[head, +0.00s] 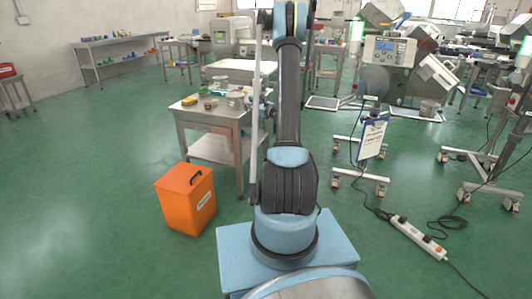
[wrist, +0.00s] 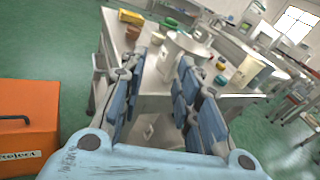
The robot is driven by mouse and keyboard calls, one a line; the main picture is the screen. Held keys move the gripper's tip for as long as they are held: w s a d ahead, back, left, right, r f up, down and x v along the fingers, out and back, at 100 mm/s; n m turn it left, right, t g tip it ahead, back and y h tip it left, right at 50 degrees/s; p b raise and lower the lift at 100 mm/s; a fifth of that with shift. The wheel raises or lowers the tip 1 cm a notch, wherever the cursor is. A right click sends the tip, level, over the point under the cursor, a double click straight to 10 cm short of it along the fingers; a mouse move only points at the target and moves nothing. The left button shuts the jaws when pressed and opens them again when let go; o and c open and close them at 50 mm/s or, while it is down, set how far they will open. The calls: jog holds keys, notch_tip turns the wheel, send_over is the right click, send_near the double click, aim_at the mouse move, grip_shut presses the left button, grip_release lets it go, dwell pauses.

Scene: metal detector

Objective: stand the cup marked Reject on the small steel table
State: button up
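I cannot make out a cup marked Reject in either view. A steel table (head: 188,117) with small items stands left of my arm in the head view. A steel table (wrist: 152,103) also shows ahead in the wrist view. On it are a white metal container (wrist: 183,48) and a cream cup-like vessel (wrist: 246,71), with no readable mark. My gripper (wrist: 158,62) is open, its two blue-grey fingers apart in front of this table, with nothing held between them. Its fingers hide part of the tabletop.
An orange lidded box (head: 186,198) with a label stands on the green floor; it also shows in the wrist view (wrist: 28,120). A power strip (head: 418,238) and cables lie at right. A wheeled stand (head: 372,140) is right of my arm. The floor at left is clear.

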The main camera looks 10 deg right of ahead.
jog(key=s+a+r+n+g, duration=0.4)
jog(key=s+a+r+n, duration=0.45)
jog(key=s, duration=0.25)
jog(key=s+a+r+n+g+h, duration=0.15)
jog(key=s+n, duration=0.25)
jog(key=s, duration=0.4)
jog(key=s+a+n+g, duration=0.2)
jog(key=s+n, duration=0.1)
jog(key=s, duration=0.5)
jog(key=s+d+f+n+g+h, duration=0.1)
jog(key=s+d+f+n+h, duration=0.1)
jog(key=s, duration=0.9)
jog(key=s+d+f+n+g+h, duration=0.2)
jog(key=s+n, duration=0.4)
jog(key=s, duration=0.5)
jog(key=s+d+f+n+g+h, duration=0.2)
jog(key=s+d+f+n+h, duration=0.1)
jog(key=s, duration=0.8)
notch_tip(320, 180, down, 2)
jog(key=shift+d+f+n, duration=0.15)
jog(key=shift+d+n, duration=0.1)
jog(key=shift+n, duration=0.6)
